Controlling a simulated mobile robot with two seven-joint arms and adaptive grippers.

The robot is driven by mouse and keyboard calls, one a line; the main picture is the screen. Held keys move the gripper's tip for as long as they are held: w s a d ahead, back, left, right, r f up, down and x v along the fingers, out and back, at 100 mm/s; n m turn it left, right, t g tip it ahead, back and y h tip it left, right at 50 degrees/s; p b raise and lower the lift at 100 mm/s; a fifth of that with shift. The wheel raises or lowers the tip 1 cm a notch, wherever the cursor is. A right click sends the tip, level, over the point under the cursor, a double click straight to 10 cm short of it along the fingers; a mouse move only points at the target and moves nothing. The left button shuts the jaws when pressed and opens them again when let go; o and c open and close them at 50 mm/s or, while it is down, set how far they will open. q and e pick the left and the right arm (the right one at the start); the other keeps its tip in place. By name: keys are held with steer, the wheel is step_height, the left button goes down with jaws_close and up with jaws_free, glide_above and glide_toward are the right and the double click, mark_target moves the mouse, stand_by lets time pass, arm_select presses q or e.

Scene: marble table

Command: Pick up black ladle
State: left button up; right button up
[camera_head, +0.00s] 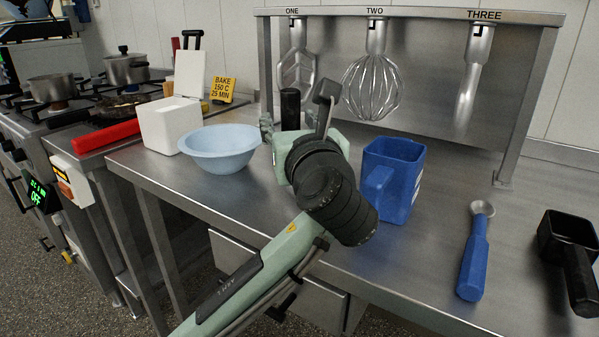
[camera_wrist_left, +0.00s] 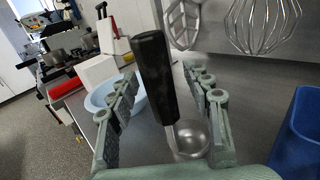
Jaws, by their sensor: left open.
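The black ladle (camera_head: 290,108) shows in the head view as an upright black handle; its lower part is hidden behind my left gripper (camera_head: 288,138). In the left wrist view, the black handle (camera_wrist_left: 155,78) stands slightly tilted, with a shiny metal bowl (camera_wrist_left: 190,138) at its lower end. My left gripper (camera_wrist_left: 163,105) is open, with one finger on each side of the ladle in that view. I cannot tell whether either finger touches it. My right gripper is not in view.
A light blue bowl (camera_head: 220,145) and white box (camera_head: 170,124) stand left of the gripper. A blue jug (camera_head: 399,172) is close on its right. A blue-handled scoop (camera_head: 473,260) and black scoop (camera_head: 571,245) lie farther right.

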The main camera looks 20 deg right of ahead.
mark_target(289, 95)
arm_select(q)
steer(key=shift+c, duration=0.5)
jaws_close()
steer(key=shift+r, duration=0.2)
steer(key=r, duration=0.4)
steer(key=shift+w+a+r, duration=0.15)
steer(key=shift+a+r, duration=0.05)
steer(key=w+a+r, duration=0.2)
steer(key=a+r, duration=0.4)
steer(key=a, duration=0.5)
steer(key=shift+w+r, duration=0.15)
steer(key=shift+w, duration=0.15)
steer(key=c, duration=0.6)
jaws_free()
jaws_close()
